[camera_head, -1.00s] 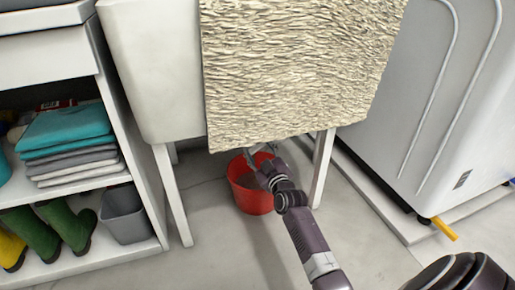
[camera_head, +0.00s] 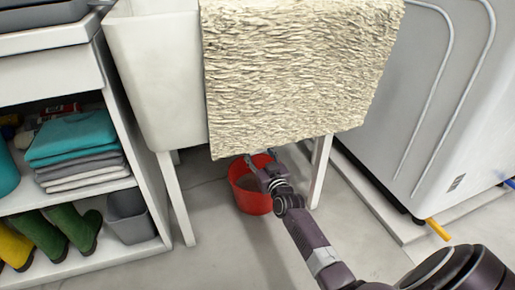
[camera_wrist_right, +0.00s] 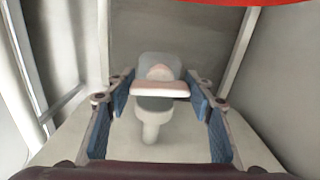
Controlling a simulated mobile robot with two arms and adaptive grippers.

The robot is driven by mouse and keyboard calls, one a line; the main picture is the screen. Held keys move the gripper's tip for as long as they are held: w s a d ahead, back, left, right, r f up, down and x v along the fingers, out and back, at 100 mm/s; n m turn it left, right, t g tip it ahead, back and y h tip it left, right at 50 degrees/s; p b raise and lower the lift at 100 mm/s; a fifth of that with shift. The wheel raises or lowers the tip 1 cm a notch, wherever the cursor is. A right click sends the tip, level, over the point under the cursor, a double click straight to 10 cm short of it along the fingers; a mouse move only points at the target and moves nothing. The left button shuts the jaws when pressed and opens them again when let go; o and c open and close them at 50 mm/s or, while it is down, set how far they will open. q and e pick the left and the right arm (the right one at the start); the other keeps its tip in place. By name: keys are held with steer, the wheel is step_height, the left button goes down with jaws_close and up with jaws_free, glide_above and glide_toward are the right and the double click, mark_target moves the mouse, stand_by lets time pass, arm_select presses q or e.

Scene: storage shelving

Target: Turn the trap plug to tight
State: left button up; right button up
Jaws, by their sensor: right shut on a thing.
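The trap plug (camera_wrist_right: 160,90), a pale pinkish bar-shaped piece, is in the middle of the right wrist view, with a whitish trap pipe (camera_wrist_right: 150,125) showing with it. My right gripper (camera_wrist_right: 160,88) has its blue-padded fingers on both sides of the plug, shut on its ends. In the head view my right gripper (camera_head: 261,160) is beneath the sink, over the red bucket (camera_head: 250,195). The hanging textured towel and the sink hide the plug there. I cannot read from the marks how tight the plug is. My left gripper is not in view.
The white sink (camera_head: 155,90) stands on legs, with a cream textured towel (camera_head: 295,70) over its front. A leg (camera_head: 320,172) is close right of my arm. A shelf with folded towels (camera_head: 80,145) and boots is left; a white appliance (camera_head: 440,100) is right.

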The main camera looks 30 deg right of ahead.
steer(key=shift+m, duration=0.6)
steer(key=o, duration=1.2)
